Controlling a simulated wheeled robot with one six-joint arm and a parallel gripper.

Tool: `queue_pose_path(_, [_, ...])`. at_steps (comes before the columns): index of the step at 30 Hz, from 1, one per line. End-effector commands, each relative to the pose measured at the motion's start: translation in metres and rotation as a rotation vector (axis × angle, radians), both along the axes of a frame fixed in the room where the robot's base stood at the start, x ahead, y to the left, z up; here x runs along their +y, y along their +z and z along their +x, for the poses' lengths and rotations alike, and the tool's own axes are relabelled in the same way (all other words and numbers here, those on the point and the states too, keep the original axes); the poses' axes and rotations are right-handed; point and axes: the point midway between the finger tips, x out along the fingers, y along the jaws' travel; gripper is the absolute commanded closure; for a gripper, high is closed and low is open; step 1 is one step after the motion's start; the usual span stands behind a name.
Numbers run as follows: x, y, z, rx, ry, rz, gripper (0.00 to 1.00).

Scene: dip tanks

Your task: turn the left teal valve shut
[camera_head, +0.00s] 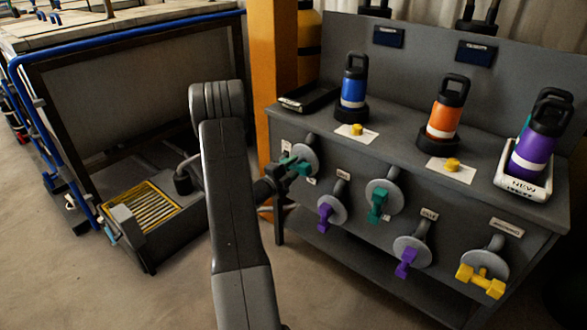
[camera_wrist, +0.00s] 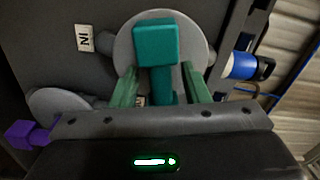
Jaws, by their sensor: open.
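The left teal valve (camera_wrist: 155,42) shows in the wrist view as a teal lever with a blocky end in front of a round grey plate. In the head view the valve's round plate (camera_head: 308,158) is at the left end of the grey bench's front, with its handle mostly hidden by my gripper. My gripper (camera_wrist: 160,72) is open, its two green fingers standing left and right of the teal lever with gaps visible. In the head view my gripper (camera_head: 290,168) is right at this valve. I cannot tell whether a finger touches the lever.
A second teal valve (camera_head: 378,205), purple valves (camera_head: 326,216) (camera_head: 405,263) and a yellow valve (camera_head: 482,280) share the bench front. Blue (camera_head: 354,85), orange (camera_head: 444,118) and purple (camera_head: 532,150) bottles stand on top. An orange post (camera_head: 275,80) rises close behind my arm.

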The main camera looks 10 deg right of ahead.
Motion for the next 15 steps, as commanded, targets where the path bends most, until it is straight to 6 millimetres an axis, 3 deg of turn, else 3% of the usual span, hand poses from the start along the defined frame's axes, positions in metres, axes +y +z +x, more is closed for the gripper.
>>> queue_pose_path(10, [-0.0038, 0.0002, 0.003, 0.0, 0.0, -0.001, 0.58])
queue_pose_path(15, [-0.0037, 0.0001, 0.0029, 0.001, 0.0, -0.001, 0.9])
